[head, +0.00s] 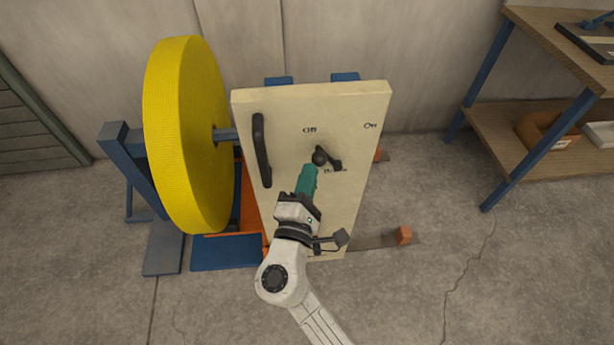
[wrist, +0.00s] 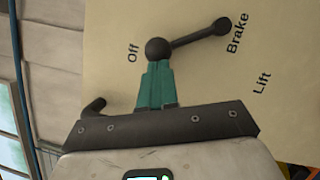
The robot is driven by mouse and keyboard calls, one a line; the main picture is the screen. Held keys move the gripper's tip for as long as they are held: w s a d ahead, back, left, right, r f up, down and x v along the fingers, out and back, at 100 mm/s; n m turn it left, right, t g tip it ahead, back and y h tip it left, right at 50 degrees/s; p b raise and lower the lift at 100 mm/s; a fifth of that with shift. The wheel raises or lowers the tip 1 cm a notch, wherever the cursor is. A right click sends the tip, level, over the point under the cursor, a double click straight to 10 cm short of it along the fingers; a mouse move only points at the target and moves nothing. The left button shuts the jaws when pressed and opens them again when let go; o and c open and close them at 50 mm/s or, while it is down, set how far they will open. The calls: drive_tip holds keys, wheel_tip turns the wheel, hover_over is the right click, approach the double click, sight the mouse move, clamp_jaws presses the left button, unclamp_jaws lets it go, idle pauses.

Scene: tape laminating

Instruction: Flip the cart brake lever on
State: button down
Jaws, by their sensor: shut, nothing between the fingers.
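The brake lever is a short dark rod with a black ball knob (head: 320,156) on a cream panel (head: 350,105). In the wrist view its ball (wrist: 158,48) is beside the word "Off" and its pivot (wrist: 222,25) is by the word "Brake". In the head view the ball lies left of the pivot, on the "Off" side; "On" is printed at the panel's upper right. My gripper (head: 312,168), with teal fingers, is shut and empty. Its fingertips (wrist: 157,66) are right at the ball; whether they touch it I cannot tell.
A black bar handle (head: 262,150) stands out on the panel's left. A large yellow roll (head: 185,135) is to its left on a blue stand (head: 140,170). A wooden shelf (head: 500,120) stands at right. The floor at front right is clear.

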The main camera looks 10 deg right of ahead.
drive_tip(key=shift+d+r, duration=0.15)
drive_tip(key=d+r+m+g+y, duration=0.1)
drive_tip(key=d+r+m+g, duration=0.2)
drive_tip(key=d+m, duration=0.7)
drive_tip(key=shift+d+m+g+y, duration=0.3)
drive_tip(key=shift+m+g+y, duration=0.1)
drive_tip(key=shift+m, duration=0.2)
drive_tip(key=shift+d+f, duration=0.1)
idle(0.6)
